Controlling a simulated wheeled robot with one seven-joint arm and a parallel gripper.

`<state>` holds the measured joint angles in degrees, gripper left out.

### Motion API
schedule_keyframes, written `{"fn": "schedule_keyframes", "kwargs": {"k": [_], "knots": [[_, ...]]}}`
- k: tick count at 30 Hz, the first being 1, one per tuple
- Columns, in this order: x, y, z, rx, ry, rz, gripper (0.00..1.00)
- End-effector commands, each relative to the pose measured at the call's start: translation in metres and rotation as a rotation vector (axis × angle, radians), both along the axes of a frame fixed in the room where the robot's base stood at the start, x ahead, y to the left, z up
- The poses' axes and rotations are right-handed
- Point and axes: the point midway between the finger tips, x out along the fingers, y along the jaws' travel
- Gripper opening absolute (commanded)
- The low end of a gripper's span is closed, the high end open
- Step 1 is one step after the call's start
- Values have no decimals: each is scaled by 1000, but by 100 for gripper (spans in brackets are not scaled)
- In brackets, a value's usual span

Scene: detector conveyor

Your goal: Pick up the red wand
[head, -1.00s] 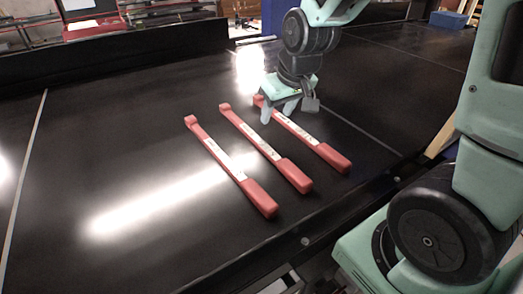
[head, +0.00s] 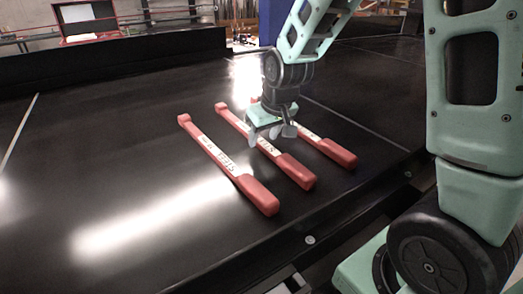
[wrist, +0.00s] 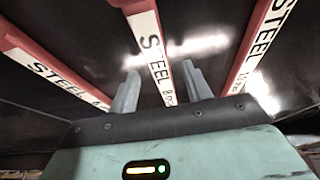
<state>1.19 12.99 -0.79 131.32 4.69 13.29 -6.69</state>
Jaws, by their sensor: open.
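Three red wands with white "STEEL" labels lie side by side on a black conveyor surface: a left wand (head: 258,193), a middle wand (head: 299,173) and a right wand (head: 338,152). My gripper (head: 269,137) is open over the middle wand and hides part of it and of the right wand. In the wrist view, my gripper's fingers (wrist: 160,88) stand on either side of the middle wand (wrist: 151,45), which runs between them without visible contact. The left wand (wrist: 52,68) and right wand (wrist: 254,42) lie outside the fingers. The exact height above the belt is unclear.
The black conveyor surface (head: 110,150) is clear to the left of the wands, with bright light reflections. A raised black wall (head: 110,63) runs along the back. A red case (head: 85,22) stands behind it.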

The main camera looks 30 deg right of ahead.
Motion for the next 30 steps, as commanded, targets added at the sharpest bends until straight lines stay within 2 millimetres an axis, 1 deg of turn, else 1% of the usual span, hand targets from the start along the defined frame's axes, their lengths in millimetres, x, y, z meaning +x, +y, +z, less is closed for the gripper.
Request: {"fn": "schedule_keyframes", "kwargs": {"k": [1,2,9,10,15,25,30], "knots": [[2,0,-11,0,0,0,49],[3,0,-13,0,0,0,49],[5,0,-12,0,-1,0,49],[5,0,-12,0,-1,0,46],[5,0,-12,0,-1,0,0],[5,0,-10,0,-2,0,0],[5,0,3,0,-3,0,0]]}}
